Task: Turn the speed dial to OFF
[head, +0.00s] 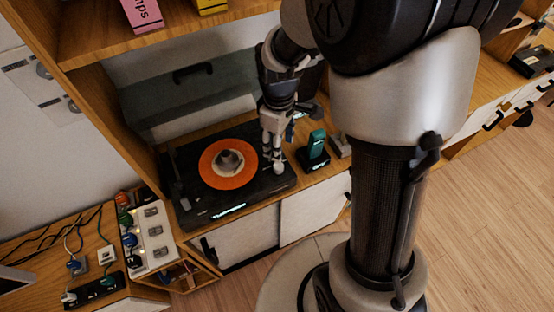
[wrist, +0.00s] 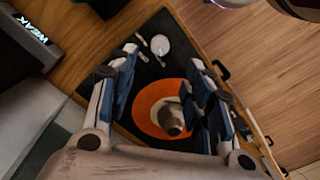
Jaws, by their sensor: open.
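The black turntable (head: 193,205) sits on the wooden cabinet and carries an orange disc (head: 213,181) with a grey dome at its middle. In the wrist view the orange disc (wrist: 147,105) and dome lie partly between and behind my fingers. A pale round knob (wrist: 160,45), seemingly the speed dial, is on the black deck near my fingertips, with small pale pieces beside it. Its setting cannot be read. My gripper (head: 272,150) is over the deck's right side, pointing down. In the wrist view my gripper (wrist: 163,58) is open, with nothing between its fingers.
A teal item on a black stand (head: 315,148) is close to the right of my gripper. A clear lid (head: 190,88) stands behind the turntable, under a shelf. A black box lit "WEAK" (wrist: 30,35) shows in the wrist view.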

